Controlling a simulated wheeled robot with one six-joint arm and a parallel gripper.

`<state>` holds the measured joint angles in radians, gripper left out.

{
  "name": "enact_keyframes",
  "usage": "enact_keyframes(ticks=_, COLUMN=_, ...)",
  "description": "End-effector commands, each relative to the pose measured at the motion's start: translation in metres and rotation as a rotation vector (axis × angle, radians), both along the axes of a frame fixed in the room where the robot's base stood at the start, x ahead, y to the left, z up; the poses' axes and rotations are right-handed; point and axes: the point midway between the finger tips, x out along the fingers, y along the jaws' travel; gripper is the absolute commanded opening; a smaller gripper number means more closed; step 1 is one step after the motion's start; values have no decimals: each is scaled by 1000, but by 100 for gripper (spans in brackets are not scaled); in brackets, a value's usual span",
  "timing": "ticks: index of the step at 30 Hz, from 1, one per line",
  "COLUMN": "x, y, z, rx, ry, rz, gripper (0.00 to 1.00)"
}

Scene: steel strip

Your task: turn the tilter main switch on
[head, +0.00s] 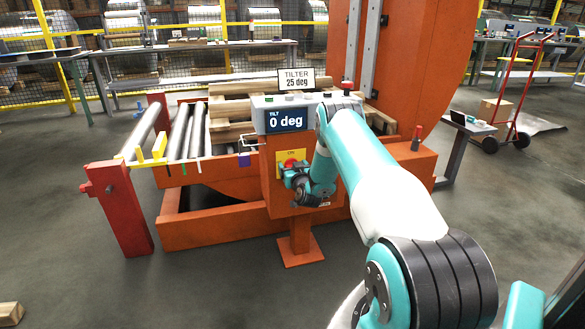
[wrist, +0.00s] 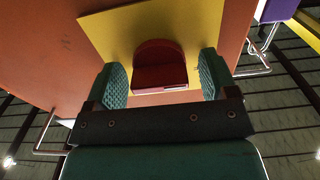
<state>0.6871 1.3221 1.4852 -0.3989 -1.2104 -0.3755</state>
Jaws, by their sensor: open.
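The tilter's control box (head: 268,185) is orange and stands on a post in front of the machine. Its display (head: 286,119) reads "TILT 0 deg". A red main switch knob (head: 290,162) sits on a yellow plate (head: 281,157) on the box's front; the knob (wrist: 160,65) and yellow plate (wrist: 105,27) also show in the wrist view. My gripper (head: 290,176) is at the knob. In the wrist view my gripper (wrist: 160,82) is open, with one green padded finger on each side of the knob and visible gaps between. The knob's lower part is partly hidden in the head view.
A red post (head: 116,207) and rollers (head: 181,131) stand to the left. A red hand truck (head: 514,95) is at the right. The floor (head: 215,290) in front is clear.

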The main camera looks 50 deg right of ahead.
Motion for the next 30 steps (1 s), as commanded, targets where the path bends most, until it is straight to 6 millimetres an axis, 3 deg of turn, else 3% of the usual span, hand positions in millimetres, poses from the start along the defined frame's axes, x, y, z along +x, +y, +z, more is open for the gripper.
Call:
enact_keyframes(ticks=7, x=0, y=0, z=0, rx=0, ry=0, rz=0, gripper=79)
enact_keyframes(ticks=14, x=0, y=0, z=0, rx=0, ry=0, rz=0, gripper=29)
enact_keyframes(ticks=30, x=1, y=1, z=0, rx=120, ry=-72, rz=2, gripper=30)
